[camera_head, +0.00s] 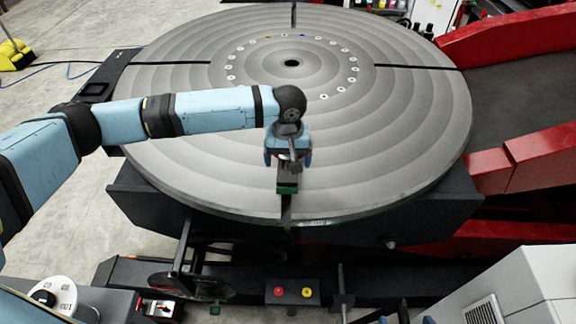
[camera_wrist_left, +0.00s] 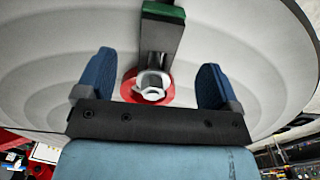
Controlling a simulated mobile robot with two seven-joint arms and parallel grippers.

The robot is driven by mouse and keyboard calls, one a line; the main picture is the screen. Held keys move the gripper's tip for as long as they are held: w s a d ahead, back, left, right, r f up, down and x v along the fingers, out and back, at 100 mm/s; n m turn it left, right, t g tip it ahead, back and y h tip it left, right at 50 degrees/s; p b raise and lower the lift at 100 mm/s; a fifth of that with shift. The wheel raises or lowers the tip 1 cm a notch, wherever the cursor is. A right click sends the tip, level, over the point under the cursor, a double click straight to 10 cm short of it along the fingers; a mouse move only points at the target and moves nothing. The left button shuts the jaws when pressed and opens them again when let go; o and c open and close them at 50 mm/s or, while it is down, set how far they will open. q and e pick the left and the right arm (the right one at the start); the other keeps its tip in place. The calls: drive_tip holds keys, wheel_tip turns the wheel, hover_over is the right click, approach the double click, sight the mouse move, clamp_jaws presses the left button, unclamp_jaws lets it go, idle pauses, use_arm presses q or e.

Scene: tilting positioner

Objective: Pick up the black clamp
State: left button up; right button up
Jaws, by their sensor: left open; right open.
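The black clamp (camera_head: 286,181) is a dark bar with a green end, lying near the front edge of the large grey round turntable (camera_head: 210,150). In the left wrist view, the clamp (camera_wrist_left: 160,42) runs away from me between my finger lines, with a silver nut (camera_wrist_left: 152,83) on a red washer (camera_wrist_left: 130,90) at its near end. My left gripper (camera_head: 289,158) is open above the clamp, its two blue fingers on either side of it. The same gripper (camera_wrist_left: 153,82) shows in the left wrist view, with nothing held. Contact with the clamp cannot be told. My right gripper is not in view.
Several round bolt heads ring the turntable's centre hole (camera_head: 291,63). A red frame (camera_head: 510,38) stands at the right. Below the front edge are a panel with red and yellow buttons (camera_head: 292,292) and a grey cabinet (camera_head: 530,290). The turntable's surface around the clamp is clear.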

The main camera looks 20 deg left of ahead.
sight(287, 176)
use_arm(q)
drive_tip(key=shift+w+a+f+p, duration=0.1)
drive_tip(key=shift+f+p, duration=0.1)
drive_tip(key=shift+f, duration=1.55)
drive_tip(key=shift+w+a+f+p, duration=0.1)
drive_tip(key=shift+f+p, duration=0.1)
drive_tip(key=shift+f, duration=1.55)
drive_tip(key=shift+r, duration=0.1)
drive_tip(key=c, duration=1.4)
drive_tip(key=shift+c, duration=0.2)
drive_tip(key=shift+r, duration=0.5)
drive_tip(key=s+d+f+b, duration=0.1)
drive_tip(key=s+d, duration=0.3)
drive_tip(key=s, duration=0.6)
drive_tip(key=s+d+f+b, duration=0.1)
drive_tip(key=s+d, duration=0.3)
drive_tip(key=s, duration=0.5)
drive_tip(key=shift+s+d, duration=0.15)
drive_tip(key=shift+s, duration=0.25)
